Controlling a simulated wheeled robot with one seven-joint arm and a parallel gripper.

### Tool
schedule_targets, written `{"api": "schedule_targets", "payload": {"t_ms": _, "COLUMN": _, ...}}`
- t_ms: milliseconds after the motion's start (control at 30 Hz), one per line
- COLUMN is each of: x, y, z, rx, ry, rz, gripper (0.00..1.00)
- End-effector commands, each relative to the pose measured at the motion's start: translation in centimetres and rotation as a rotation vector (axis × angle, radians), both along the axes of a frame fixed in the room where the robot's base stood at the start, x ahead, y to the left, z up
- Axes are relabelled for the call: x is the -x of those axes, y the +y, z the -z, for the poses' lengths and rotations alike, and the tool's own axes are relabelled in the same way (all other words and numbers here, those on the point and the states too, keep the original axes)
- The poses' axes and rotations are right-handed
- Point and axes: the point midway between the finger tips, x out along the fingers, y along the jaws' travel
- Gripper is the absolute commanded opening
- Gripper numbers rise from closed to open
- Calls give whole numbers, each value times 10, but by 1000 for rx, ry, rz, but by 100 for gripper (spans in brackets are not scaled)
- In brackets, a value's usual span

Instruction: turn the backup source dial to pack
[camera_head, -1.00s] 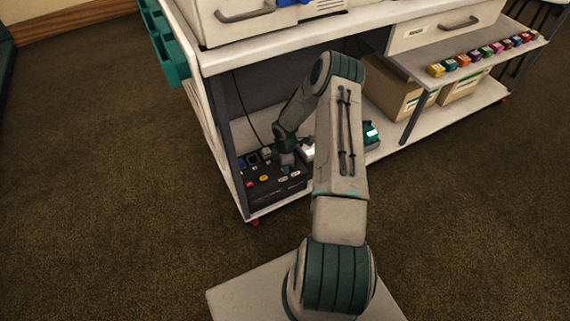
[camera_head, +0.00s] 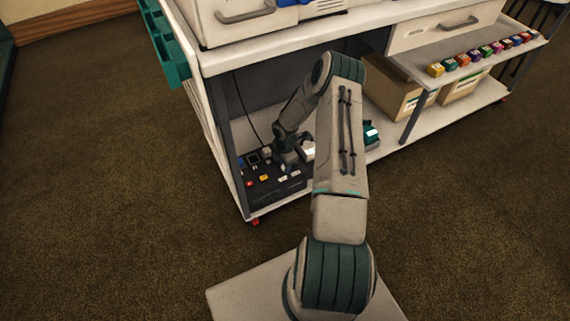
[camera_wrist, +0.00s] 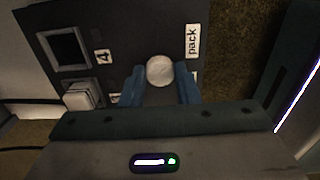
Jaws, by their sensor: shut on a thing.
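The dial's round white knob (camera_wrist: 160,70) is on a dark control panel (camera_wrist: 140,30). A "pack" label (camera_wrist: 193,41) stands to the right of the knob in the wrist view. My gripper (camera_wrist: 161,84) is shut on the knob, with one blue finger on each side. I cannot make out a pointer on the knob, so its setting is unclear. In the head view the panel (camera_head: 264,196) sits on the cart's low shelf, and my wrist covers the dial.
A "4" label (camera_wrist: 102,56), a square dark window (camera_wrist: 66,48) and a white switch (camera_wrist: 80,97) lie left of the knob. The cart's upright (camera_head: 233,140) and upper deck (camera_head: 235,58) frame the shelf. Cardboard boxes (camera_head: 392,92) stand to the right.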

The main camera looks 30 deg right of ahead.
Motion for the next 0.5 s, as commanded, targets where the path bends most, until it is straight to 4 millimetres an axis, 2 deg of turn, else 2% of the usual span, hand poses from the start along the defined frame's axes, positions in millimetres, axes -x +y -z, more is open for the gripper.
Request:
{"api": "schedule_targets", "payload": {"t_ms": 100, "x": -1, "y": 2, "z": 0, "rx": -2, "ry": -1, "rz": -3, "gripper": 6}}
{"api": "schedule_targets", "payload": {"t_ms": 133, "x": -1, "y": 2, "z": 0, "rx": -2, "ry": -1, "rz": -3, "gripper": 37}}
{"api": "schedule_targets", "payload": {"t_ms": 200, "x": 0, "y": 1, "z": 0, "rx": -2, "ry": -1, "rz": -2, "gripper": 50}}
{"api": "schedule_targets", "payload": {"t_ms": 500, "x": 0, "y": -1, "z": -3, "rx": 0, "ry": -1, "rz": 1, "gripper": 50}}
